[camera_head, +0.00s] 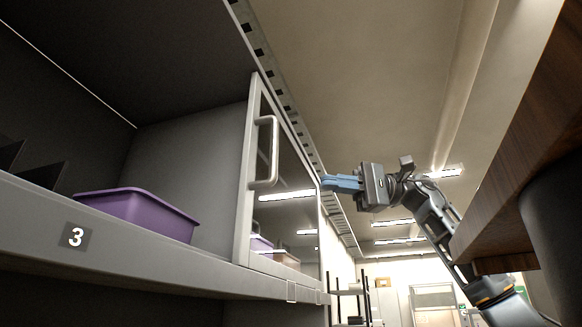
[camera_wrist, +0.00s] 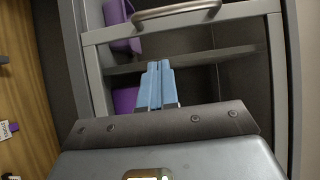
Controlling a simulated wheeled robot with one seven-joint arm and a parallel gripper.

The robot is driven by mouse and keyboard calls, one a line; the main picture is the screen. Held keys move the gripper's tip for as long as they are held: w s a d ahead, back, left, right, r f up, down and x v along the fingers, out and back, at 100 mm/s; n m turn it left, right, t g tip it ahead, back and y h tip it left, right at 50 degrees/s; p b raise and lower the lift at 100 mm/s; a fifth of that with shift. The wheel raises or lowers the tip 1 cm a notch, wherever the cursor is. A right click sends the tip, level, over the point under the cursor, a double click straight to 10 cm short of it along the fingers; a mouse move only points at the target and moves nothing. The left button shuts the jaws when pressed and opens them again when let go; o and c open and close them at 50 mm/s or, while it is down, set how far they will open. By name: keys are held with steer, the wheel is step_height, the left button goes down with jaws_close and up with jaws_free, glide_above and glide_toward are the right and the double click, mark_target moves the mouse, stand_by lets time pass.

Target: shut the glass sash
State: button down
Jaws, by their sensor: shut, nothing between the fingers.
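The glass sash (camera_head: 291,185) has a pale frame and a bar handle (camera_head: 266,152) on its near upright. It covers the right part of the cabinet, and the left part stands open. In the wrist view the sash frame (camera_wrist: 100,36) and its handle (camera_wrist: 178,14) lie at the top. My gripper (camera_head: 326,183) has blue fingers pressed together, with nothing between them. It is at the far right side of the sash, away from the handle. In the wrist view the fingertips (camera_wrist: 160,66) point at the glass, below the handle; I cannot tell if they touch it.
A purple bin (camera_head: 141,213) sits on the shelf (camera_head: 125,246) marked 3, in the open part. A slotted rail (camera_head: 262,50) runs along the cabinet top. A wooden surface (camera_head: 525,130) juts in at right, close to my arm. Between it and the cabinet is free room.

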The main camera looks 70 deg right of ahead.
steer(key=w+a+p, duration=0.2)
steer(key=w+a, duration=0.3)
steer(key=a, duration=0.3)
steer(key=shift+w+p, duration=0.4)
steer(key=shift+a, duration=0.2)
